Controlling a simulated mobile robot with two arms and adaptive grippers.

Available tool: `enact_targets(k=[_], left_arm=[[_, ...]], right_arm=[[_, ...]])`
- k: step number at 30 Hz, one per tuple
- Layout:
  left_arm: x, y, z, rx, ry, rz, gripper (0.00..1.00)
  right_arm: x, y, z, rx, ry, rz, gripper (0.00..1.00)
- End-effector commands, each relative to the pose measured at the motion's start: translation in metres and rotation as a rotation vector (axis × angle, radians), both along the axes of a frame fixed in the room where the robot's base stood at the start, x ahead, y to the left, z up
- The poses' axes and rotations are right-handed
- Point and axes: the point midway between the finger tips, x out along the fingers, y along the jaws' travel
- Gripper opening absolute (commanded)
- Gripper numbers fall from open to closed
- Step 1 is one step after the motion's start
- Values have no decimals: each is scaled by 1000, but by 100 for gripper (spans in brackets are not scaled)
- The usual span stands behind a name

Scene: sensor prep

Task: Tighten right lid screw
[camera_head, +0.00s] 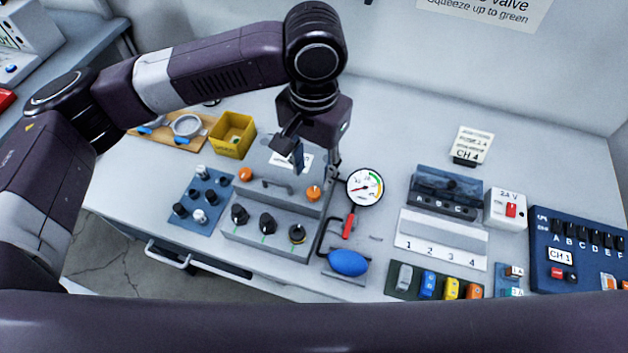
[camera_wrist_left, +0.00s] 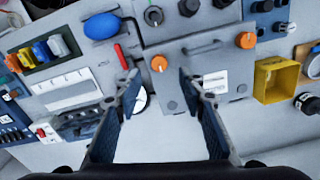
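The right lid screw (camera_head: 313,193) is an orange knob on the right end of the grey lid (camera_head: 275,191), below my left gripper in the head view. My left gripper (camera_head: 316,166) points down above it, open and empty. In the left wrist view, the same screw (camera_wrist_left: 158,63) shows between the fingertips of the left gripper (camera_wrist_left: 160,76), apart from both. The left lid screw (camera_head: 245,174), also orange, sits at the lid's other end and shows in the wrist view (camera_wrist_left: 245,40). The lid has a dark handle between the screws. My right gripper is not in view.
A round gauge (camera_head: 365,187) with a red lever and blue bulb (camera_head: 348,262) stands close right of the lid. Black knobs (camera_head: 267,223) line the box front. A blue plate with fittings (camera_head: 200,200) and yellow bin (camera_head: 232,134) lie left.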

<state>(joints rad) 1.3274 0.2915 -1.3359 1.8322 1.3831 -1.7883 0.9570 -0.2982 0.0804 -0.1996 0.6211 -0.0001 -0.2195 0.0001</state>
Motion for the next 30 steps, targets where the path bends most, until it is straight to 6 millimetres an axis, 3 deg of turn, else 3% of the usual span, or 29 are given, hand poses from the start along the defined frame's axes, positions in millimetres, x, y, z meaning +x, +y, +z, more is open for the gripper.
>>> enact_targets(k=[6,12,22,30], left_arm=[[-1,0,-36,-1,3,-1,37],[-1,0,-59,-2,1,-1,37],[0,0,-65,-3,-2,-2,37],[0,0,-65,-3,-2,-2,10]], right_arm=[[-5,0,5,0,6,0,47],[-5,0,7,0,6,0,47],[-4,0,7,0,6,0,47],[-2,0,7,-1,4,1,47]])
